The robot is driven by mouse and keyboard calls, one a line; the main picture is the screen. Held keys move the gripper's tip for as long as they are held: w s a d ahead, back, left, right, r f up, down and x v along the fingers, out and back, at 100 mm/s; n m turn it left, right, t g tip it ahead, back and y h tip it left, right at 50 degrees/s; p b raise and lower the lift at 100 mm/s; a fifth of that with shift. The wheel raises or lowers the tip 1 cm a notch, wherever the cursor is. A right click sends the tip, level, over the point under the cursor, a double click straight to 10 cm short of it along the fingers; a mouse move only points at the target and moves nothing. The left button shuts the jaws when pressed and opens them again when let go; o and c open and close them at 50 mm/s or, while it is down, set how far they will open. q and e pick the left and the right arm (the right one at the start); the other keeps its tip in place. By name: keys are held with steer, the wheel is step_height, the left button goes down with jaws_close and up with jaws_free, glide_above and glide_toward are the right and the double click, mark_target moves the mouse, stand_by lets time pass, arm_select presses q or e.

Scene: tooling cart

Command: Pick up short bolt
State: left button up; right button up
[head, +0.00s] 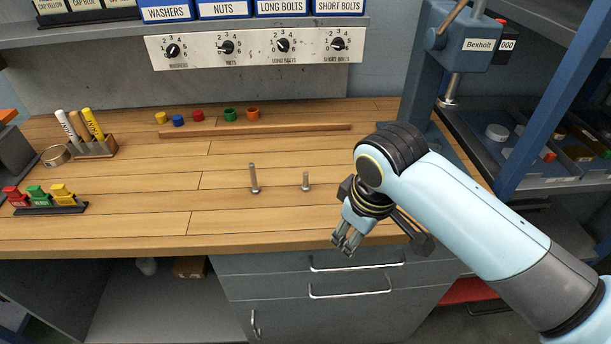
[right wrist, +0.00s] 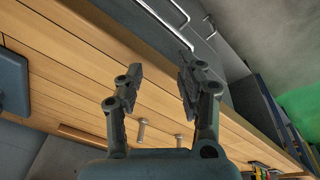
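The short bolt (head: 306,181) stands upright on its head on the wooden bench top, right of the taller long bolt (head: 254,178). My right gripper (head: 347,243) is in front of and to the right of the short bolt, near the bench's front edge, with its fingers pointing down. The right wrist view shows this gripper (right wrist: 160,72) open, with nothing between its fingers. Two bolts show beyond the fingers there; the left one appears to be the short bolt (right wrist: 142,131). My left gripper is not in view.
A wooden strip (head: 255,131) lies behind the bolts, with several coloured caps behind it. A marker holder (head: 95,147) and a rack of coloured pieces (head: 50,209) stand at the left. A press (head: 447,100) stands at the right. The bench around the bolts is clear.

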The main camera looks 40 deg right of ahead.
steer(key=shift+n+g, duration=0.6)
steer(key=shift+n, duration=0.3)
steer(key=w+r, duration=0.1)
steer(key=w, duration=0.2)
steer(key=w+d+r+p, duration=0.1)
steer(key=w+r, duration=0.1)
steer(key=w, duration=0.2)
steer(key=w+r, duration=0.2)
steer(key=w, duration=0.1)
steer(key=shift+w+d+r, duration=0.15)
steer(key=shift+w, duration=0.15)
steer(key=w+r+n+g+p, duration=0.1)
steer(key=w+r, duration=0.5)
steer(key=w, duration=0.1)
glide_above(306, 173)
steer(key=shift+y, duration=0.4)
steer(key=f, duration=0.5)
steer(key=shift+w+d+p, duration=0.25)
steer(key=shift+w+p, duration=0.05)
steer(key=shift+s+a+f+p, duration=0.1)
steer(key=shift+a+f+p, duration=0.1)
steer(key=shift+f, duration=1.15)
steer(key=shift+s+a+f+p, duration=0.1)
steer(key=shift+f+p, duration=0.1)
steer(key=shift+f, duration=1.15)
jaws_close()
